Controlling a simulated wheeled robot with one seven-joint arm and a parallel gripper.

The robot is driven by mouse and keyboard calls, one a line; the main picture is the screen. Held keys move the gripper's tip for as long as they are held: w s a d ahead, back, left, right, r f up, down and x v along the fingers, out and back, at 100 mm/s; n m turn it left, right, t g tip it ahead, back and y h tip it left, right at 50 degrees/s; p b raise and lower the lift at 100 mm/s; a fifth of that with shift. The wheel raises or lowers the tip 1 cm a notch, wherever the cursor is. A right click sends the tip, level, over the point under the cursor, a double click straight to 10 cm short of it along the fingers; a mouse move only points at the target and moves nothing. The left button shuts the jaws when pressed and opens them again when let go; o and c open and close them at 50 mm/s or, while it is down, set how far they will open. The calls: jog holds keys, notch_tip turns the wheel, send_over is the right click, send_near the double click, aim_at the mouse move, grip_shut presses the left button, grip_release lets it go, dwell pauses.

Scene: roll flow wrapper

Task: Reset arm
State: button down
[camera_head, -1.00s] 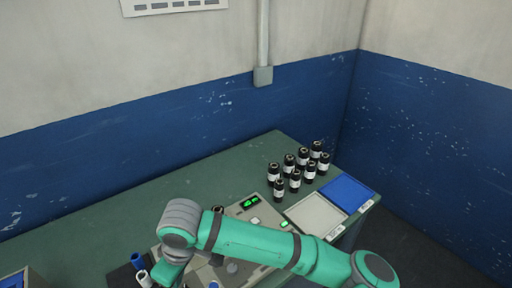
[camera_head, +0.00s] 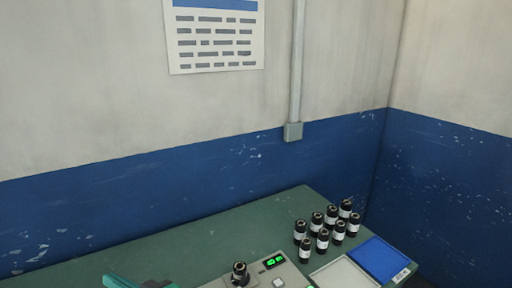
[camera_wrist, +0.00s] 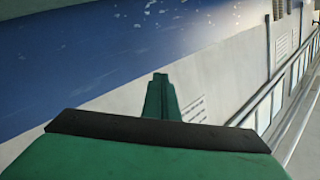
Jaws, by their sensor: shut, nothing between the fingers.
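My gripper (camera_wrist: 160,98) shows in the wrist view with its green fingers together and nothing between them. It is in the air, apart from any object, facing a blue and white wall. In the head view only a green piece of my arm shows at the bottom left edge; the gripper itself is not seen there.
The green table (camera_head: 200,240) holds a machine (camera_head: 292,274) with green displays and a dark roll (camera_head: 240,274) on it. Several black bottles with white labels (camera_head: 323,238) stand behind a pale tray (camera_head: 345,274) and a blue tray (camera_head: 378,258). Walls close the back and right.

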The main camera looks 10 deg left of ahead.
jog(key=s+d+f+m+t+h, duration=0.2)
jog(key=d+f+m+t+h, duration=0.9)
jog(key=d+f+m, duration=0.65)
jog(key=s+d+f+n+h, duration=0.2)
jog(key=s+d+f+n, duration=0.1)
jog(key=s+d, duration=0.7)
jog(key=s+d+f+n+g+h, duration=0.1)
jog(key=s+d+f+n+h, duration=0.2)
jog(key=s+d, duration=0.7)
jog(key=s+n, duration=0.2)
jog(key=s, duration=0.1)
jog(key=shift+s+f, duration=0.2)
jog(key=shift+s, duration=0.2)
jog(key=shift+n, duration=0.25)
